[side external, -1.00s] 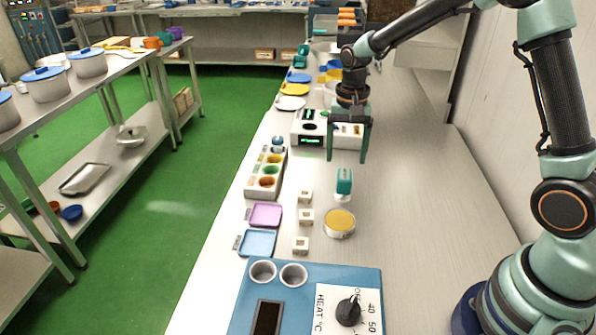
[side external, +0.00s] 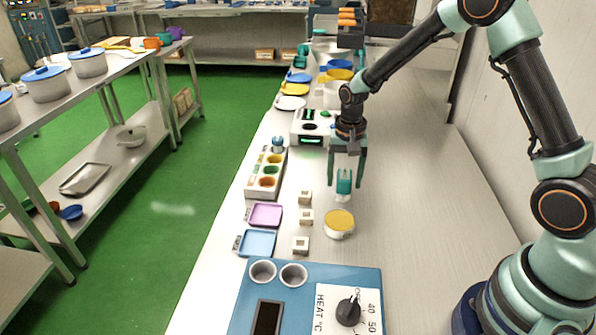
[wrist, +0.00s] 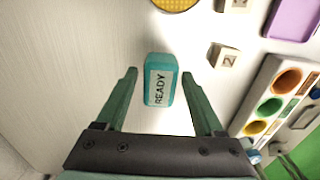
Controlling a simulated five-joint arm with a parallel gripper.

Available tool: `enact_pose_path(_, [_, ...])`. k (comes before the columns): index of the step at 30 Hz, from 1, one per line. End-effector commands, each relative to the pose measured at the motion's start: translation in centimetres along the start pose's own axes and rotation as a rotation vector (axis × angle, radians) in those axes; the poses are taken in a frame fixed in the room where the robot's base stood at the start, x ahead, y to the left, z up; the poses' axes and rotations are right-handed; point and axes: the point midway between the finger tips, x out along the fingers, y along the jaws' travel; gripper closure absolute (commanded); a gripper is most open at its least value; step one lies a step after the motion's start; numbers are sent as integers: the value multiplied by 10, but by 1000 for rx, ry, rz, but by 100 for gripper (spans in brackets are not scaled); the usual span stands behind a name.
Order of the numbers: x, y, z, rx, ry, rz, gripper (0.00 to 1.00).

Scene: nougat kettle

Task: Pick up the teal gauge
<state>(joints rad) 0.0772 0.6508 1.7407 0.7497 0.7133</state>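The teal gauge (side external: 343,183) stands on the pale table, its lower part whitish in the side view. In the wrist view the teal gauge (wrist: 160,80) shows a white label reading READY. My gripper (side external: 347,184) is open, its two fingers pointing down around the gauge, one on each side. Nothing is held.
A yellow-topped round tin (side external: 339,222) stands in front of the gauge. Small pale numbered blocks (side external: 305,216) are to its left, with a purple tray (side external: 265,214), a blue tray (side external: 257,242) and a colored-cup rack (side external: 268,172) beyond. The table on the right is clear.

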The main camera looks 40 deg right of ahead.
Motion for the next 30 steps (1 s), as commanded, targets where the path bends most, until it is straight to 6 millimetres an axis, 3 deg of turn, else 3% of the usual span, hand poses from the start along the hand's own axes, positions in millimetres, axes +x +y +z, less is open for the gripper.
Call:
enact_pose_path(1, [0,0,0,0,0,0,54])
enact_pose_path(4, [0,0,0,0,0,0,93])
enact_pose_path(5, [0,0,0,0,0,0,100])
enact_pose_path(14, [-2,0,0,0,1,-1,100])
enact_pose_path(20, [-13,-1,-1,0,2,-2,100])
enact_pose_path(26, [-52,-1,-2,0,6,-5,100])
enact_pose_path(30, [-93,-1,-1,0,7,-6,100])
